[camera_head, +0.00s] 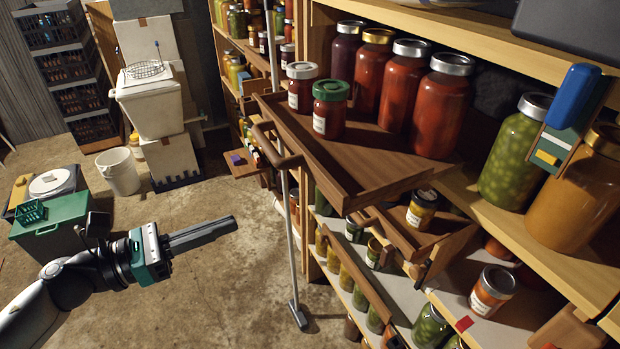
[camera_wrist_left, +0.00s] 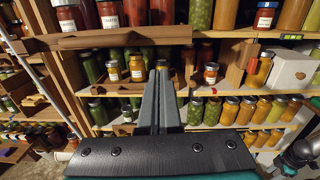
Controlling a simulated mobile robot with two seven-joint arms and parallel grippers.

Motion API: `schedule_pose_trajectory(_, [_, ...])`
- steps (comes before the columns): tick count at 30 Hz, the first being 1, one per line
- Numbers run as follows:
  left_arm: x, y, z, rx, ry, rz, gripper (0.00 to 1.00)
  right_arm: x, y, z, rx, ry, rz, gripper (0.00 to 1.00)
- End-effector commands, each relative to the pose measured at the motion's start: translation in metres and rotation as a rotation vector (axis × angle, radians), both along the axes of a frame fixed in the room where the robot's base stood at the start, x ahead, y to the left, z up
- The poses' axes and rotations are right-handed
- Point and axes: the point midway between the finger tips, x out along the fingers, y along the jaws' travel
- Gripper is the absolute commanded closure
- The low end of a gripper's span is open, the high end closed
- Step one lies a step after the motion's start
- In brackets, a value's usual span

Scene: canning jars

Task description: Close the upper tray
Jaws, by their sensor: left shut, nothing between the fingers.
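The upper tray (camera_head: 352,190) is a brown wooden tray pulled out from the shelf, with a wooden bar handle (camera_head: 275,148) at its outer end. A jar with a white lid (camera_head: 301,88) and one with a green lid (camera_head: 330,110) stand in it. In the left wrist view the tray's front (camera_wrist_left: 110,38) crosses the upper left. My left gripper (camera_head: 235,223) is shut and empty, in the air left of the tray and apart from it. Its closed fingers (camera_wrist_left: 160,85) point toward the shelves in the wrist view.
A lower tray (camera_head: 462,236) with a small jar (camera_head: 421,209) also sticks out, beneath the upper one. Tall jars (camera_head: 443,105) stand on the shelf behind. A thin pole (camera_head: 288,215) stands between my left gripper and the shelves. The concrete floor (camera_head: 235,285) is open there.

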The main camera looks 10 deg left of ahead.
Motion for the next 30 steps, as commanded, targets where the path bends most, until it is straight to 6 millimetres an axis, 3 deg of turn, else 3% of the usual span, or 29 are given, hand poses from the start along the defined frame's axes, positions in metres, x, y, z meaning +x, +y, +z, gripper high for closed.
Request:
schedule_pose_trajectory(8, [0.002, -0.016, 0.007, 0.035, -0.044, -0.032, 1.0, -0.004, -0.001, 0.004, -0.001, 0.007, 0.0, 0.5])
schedule_pose_trajectory(30, [0.063, -0.104, 0.009, 0.03, -0.04, -0.028, 1.0, -0.005, -0.003, 0.034, -0.004, 0.008, -0.001, 0.5])
